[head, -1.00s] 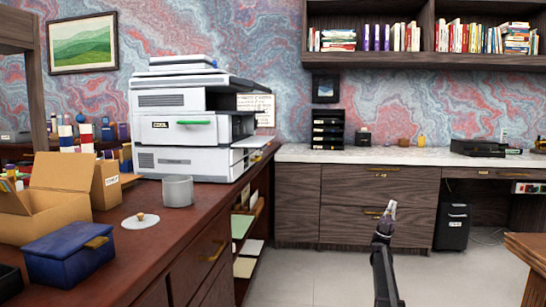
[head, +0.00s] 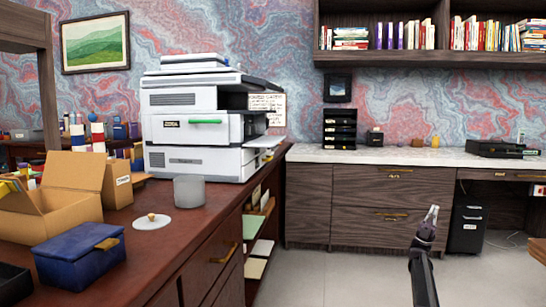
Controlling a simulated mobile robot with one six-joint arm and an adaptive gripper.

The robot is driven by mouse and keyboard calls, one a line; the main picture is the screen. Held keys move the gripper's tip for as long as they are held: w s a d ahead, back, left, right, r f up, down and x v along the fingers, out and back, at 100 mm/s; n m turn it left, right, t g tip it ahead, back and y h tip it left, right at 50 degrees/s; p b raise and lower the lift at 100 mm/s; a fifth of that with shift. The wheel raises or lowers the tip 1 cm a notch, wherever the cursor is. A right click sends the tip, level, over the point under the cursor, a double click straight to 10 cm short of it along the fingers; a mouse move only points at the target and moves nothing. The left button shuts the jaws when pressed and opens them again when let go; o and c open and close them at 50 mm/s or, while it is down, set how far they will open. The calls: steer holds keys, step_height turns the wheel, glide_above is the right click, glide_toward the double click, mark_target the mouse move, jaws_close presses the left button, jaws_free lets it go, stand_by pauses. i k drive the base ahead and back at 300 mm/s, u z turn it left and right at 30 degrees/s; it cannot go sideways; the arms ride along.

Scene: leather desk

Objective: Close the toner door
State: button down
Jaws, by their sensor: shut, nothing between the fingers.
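A white and grey printer (head: 200,128) stands on the dark red-brown desk at the centre left in the head view. Its front has a panel with a green handle (head: 205,122), which looks like the toner door; I cannot tell whether it stands open or how far. A tray sticks out on the printer's right side. My gripper (head: 432,214) is at the lower right, over the floor, well apart from the printer. Its fingers are shut and hold nothing.
A grey cup (head: 188,191) and a white disc with a small knob (head: 151,221) are in front of the printer. Open cardboard boxes (head: 62,207) and a blue box (head: 79,256) stand on the desk (head: 185,232) at left. The floor (head: 330,275) between desk and cabinets is clear.

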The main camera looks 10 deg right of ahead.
mark_target(267, 146)
steer(key=i, duration=1.1)
